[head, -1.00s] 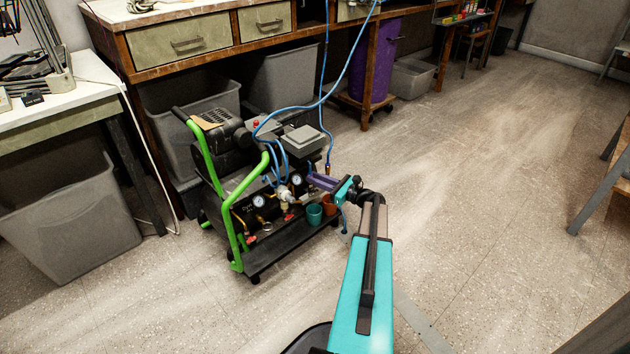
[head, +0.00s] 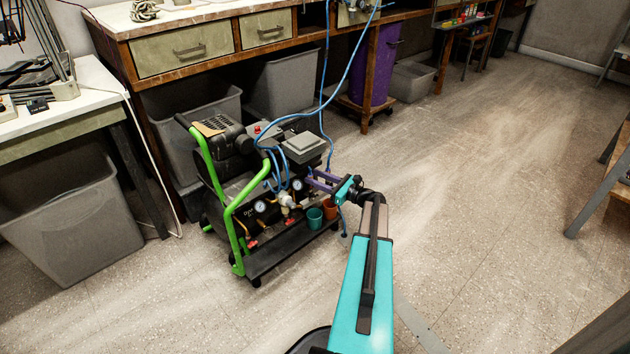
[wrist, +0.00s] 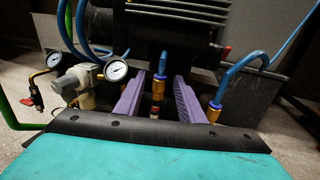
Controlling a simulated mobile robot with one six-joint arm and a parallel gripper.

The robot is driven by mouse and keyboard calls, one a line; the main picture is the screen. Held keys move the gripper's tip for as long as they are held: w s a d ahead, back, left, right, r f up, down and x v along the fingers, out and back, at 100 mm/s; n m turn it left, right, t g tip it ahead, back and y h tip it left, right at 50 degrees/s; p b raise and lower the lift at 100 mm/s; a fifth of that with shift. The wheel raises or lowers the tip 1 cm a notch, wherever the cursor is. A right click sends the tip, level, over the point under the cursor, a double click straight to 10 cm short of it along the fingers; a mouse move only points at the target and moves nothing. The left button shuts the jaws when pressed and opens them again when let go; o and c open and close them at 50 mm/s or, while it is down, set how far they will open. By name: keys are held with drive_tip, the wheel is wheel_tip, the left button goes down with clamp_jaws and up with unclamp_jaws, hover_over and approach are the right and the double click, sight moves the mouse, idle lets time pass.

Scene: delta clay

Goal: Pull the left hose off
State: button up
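In the wrist view the left hose (wrist: 163,62) is blue and ends in a brass fitting (wrist: 158,88). My gripper (wrist: 161,77) is open, with its two purple fingers on either side of that fitting and gaps showing at both sides. The right hose (wrist: 235,68) is also blue and curves down into a brass fitting (wrist: 215,112), outside the right finger. In the head view my gripper (head: 320,181) reaches in at the front right of the black compressor (head: 262,205). The hose ends are too small to make out there.
Gauges (wrist: 117,69) and a white regulator (wrist: 80,80) stand left of the fingers. The floor (head: 480,200) at the right is clear.

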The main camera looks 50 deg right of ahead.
drive_tip(key=s+d+p, duration=0.2)
drive_tip(key=s+p, duration=0.2)
drive_tip(key=s, duration=0.9)
drive_tip(key=shift+s+d, duration=0.25)
drive_tip(key=shift+s, duration=0.05)
idle(0.5)
